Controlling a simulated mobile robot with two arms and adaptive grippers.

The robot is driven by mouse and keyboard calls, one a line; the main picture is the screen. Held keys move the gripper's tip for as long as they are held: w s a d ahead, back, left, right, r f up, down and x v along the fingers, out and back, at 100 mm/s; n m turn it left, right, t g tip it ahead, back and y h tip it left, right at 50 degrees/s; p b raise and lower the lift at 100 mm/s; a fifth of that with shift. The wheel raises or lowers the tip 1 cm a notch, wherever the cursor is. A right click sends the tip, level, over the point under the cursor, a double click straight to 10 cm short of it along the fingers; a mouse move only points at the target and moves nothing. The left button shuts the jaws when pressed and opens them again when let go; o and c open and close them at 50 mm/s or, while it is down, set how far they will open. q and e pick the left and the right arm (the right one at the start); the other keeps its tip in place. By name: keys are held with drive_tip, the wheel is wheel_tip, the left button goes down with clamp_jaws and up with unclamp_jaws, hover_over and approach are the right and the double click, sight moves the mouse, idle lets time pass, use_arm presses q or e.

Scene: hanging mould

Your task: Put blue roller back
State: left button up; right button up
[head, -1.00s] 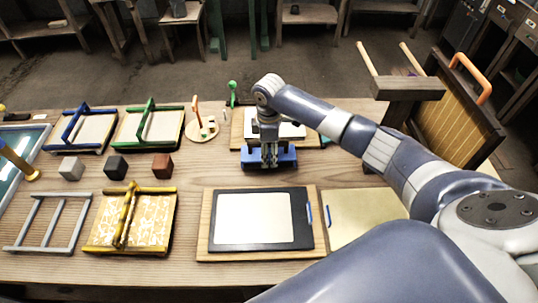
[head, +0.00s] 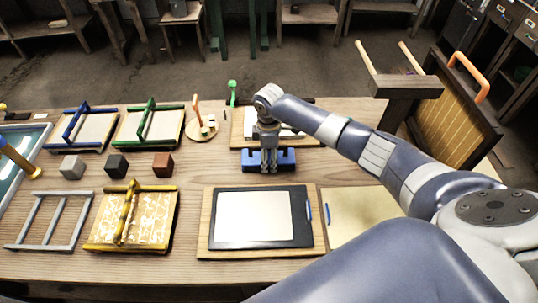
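The blue roller (head: 285,160) is a wide blue piece with raised ends, at the back middle of the table in the head view. My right gripper (head: 269,167) points down at its middle, fingers close together and apparently shut on it. The fingers and wrist hide its centre. I cannot tell whether its underside touches the table. Just behind it, a wooden board (head: 237,135) with white pieces is partly hidden by my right arm. My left gripper is not in view.
An upright green tool (head: 233,92) and an orange-handled tool on a round board (head: 196,133) stand to the left. A black-framed panel (head: 222,240) lies in front. Blue, green and yellow (head: 100,235) frames and small cubes fill the left. Bare tabletop shows around the blue piece.

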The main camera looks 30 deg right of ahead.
drive_tip(key=shift+o, duration=1)
drive_tip(key=shift+s+f, duration=0.1)
drive_tip(key=shift+f, duration=0.3)
drive_tip(key=shift+w, duration=0.2)
wheel_tip(320, 180, up, 14)
drive_tip(key=shift+f+b, duration=0.2)
drive_tip(key=shift+b, duration=0.2)
